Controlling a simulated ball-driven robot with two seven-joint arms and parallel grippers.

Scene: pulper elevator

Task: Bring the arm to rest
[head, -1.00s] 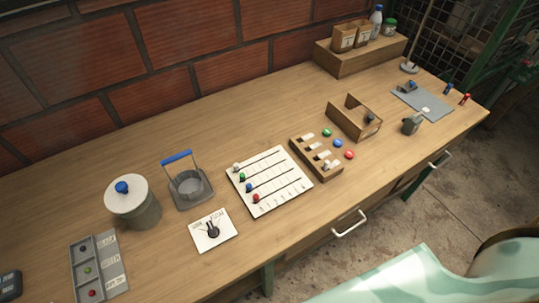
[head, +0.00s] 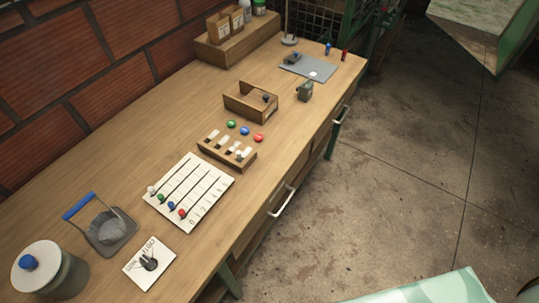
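Neither of my grippers shows in the head view, and no arm can be made out for certain. The wooden workbench (head: 130,120) runs from the lower left to the upper right. On it are a white slider board (head: 205,207) with several coloured knobs, a wooden switch block (head: 228,153), and a card with a black dial (head: 149,263). A lidded pot with a blue knob (head: 62,275) and a grey basket with a blue handle (head: 107,228) stand at the lower left.
Green, blue and red buttons (head: 245,131) lie beyond the switch block. An open wooden box (head: 250,101), a dark green mug (head: 304,91) and a grey mat (head: 309,68) stand farther back. Drawer handles (head: 281,201) stick out in front.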

